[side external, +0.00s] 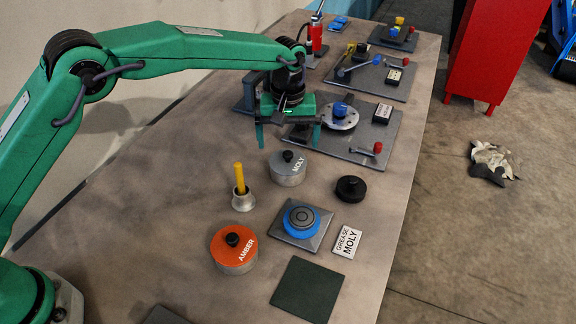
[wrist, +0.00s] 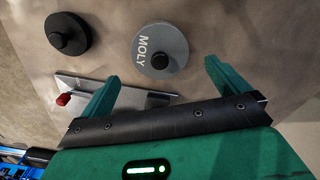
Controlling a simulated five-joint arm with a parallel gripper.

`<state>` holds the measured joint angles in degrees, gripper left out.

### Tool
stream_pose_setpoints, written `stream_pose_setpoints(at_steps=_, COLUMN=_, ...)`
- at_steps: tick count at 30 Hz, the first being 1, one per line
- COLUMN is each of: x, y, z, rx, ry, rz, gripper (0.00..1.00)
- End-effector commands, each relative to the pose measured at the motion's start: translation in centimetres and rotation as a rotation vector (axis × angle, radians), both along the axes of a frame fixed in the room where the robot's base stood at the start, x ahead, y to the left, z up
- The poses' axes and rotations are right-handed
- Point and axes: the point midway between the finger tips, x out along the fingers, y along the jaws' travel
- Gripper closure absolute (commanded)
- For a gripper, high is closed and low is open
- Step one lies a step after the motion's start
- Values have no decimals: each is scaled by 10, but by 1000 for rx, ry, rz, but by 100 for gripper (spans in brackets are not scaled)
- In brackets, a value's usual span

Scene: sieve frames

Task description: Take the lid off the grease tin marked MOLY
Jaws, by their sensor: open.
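The grease tin marked MOLY (side external: 288,172) is grey and stands upright on the table, with a grey lid (side external: 289,160) on it that has a black knob. In the wrist view the MOLY lid (wrist: 161,52) shows from above, ahead of the fingers. My gripper (side external: 288,140) is open and empty, above the tin and a little behind it in the side view. In the wrist view its two green fingers (wrist: 165,88) stand wide apart, short of the lid. The tin's body is mostly hidden under its lid in the wrist view.
An orange tin marked AMBER (side external: 234,252), a small pot with a yellow handle (side external: 242,190), a black knobbed disc (side external: 351,189) and a blue round piece on a plate (side external: 302,220) surround the tin. A GREASE MOLY sign (side external: 347,241) and dark green mat (side external: 307,290) lie nearer.

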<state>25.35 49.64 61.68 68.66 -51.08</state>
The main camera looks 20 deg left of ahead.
Motion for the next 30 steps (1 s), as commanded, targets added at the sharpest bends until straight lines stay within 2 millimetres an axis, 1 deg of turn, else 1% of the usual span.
stream_pose_setpoints(at_steps=9, x=-1, y=0, z=-36, rx=1, ry=3, rz=0, gripper=0)
stream_pose_setpoints(at_steps=12, x=-2, y=0, z=-44, rx=1, ry=3, rz=0, gripper=0)
stream_pose_setpoints(at_steps=16, x=-1, y=0, z=-47, rx=0, ry=0, rz=0, gripper=0)
stream_pose_setpoints(at_steps=29, x=-1, y=0, z=-46, rx=0, ry=0, rz=0, gripper=0)
stream_pose_setpoints(at_steps=30, x=-1, y=0, z=-46, rx=0, ry=0, rz=0, gripper=4)
